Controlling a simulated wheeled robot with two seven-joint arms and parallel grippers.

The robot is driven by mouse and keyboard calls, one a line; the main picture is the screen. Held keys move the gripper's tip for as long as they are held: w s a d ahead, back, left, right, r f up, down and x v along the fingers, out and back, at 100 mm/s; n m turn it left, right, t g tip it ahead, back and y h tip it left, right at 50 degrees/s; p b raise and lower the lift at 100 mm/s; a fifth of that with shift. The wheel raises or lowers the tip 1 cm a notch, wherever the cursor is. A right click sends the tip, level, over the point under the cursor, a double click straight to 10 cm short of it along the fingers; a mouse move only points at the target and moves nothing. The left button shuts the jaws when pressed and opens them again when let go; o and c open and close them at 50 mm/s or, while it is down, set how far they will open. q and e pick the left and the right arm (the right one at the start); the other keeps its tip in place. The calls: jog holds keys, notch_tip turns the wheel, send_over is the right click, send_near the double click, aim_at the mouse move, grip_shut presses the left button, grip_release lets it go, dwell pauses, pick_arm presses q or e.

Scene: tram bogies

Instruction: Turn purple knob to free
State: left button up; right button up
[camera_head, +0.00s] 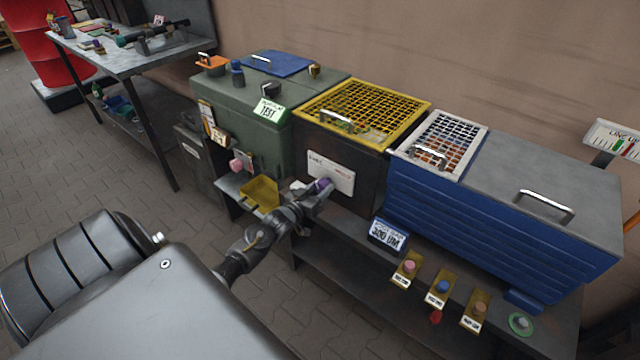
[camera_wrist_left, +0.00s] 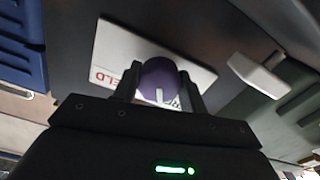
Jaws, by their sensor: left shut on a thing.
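The purple knob (camera_head: 321,184) sits on the front of a dark box below the yellow mesh lid, over the lower part of a white label plate (camera_head: 332,172). My left gripper (camera_head: 318,193) reaches it from the front left and is shut on it. In the left wrist view the knob (camera_wrist_left: 160,80) is between the two fingers, with a white pointer mark on its face. The label plate (camera_wrist_left: 118,55) reads partly "ELD" there; the rest is covered by the knob and fingers. My right gripper is in neither view.
A yellow tray (camera_head: 260,192) and a pink knob (camera_head: 237,165) are left of my gripper. A blue ribbed box (camera_head: 490,225) stands to the right, above several small colored knobs on yellow plates (camera_head: 440,287). A table (camera_head: 130,58) stands at the back left. The floor (camera_head: 130,180) is clear.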

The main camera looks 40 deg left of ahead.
pick_arm(q)
jog(key=shift+n+p, duration=0.5)
jog(key=shift+n, duration=0.6)
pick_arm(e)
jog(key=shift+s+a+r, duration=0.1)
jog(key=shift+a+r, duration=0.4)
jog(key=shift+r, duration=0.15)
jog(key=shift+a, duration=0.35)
pick_arm(q)
jog(key=o, duration=1)
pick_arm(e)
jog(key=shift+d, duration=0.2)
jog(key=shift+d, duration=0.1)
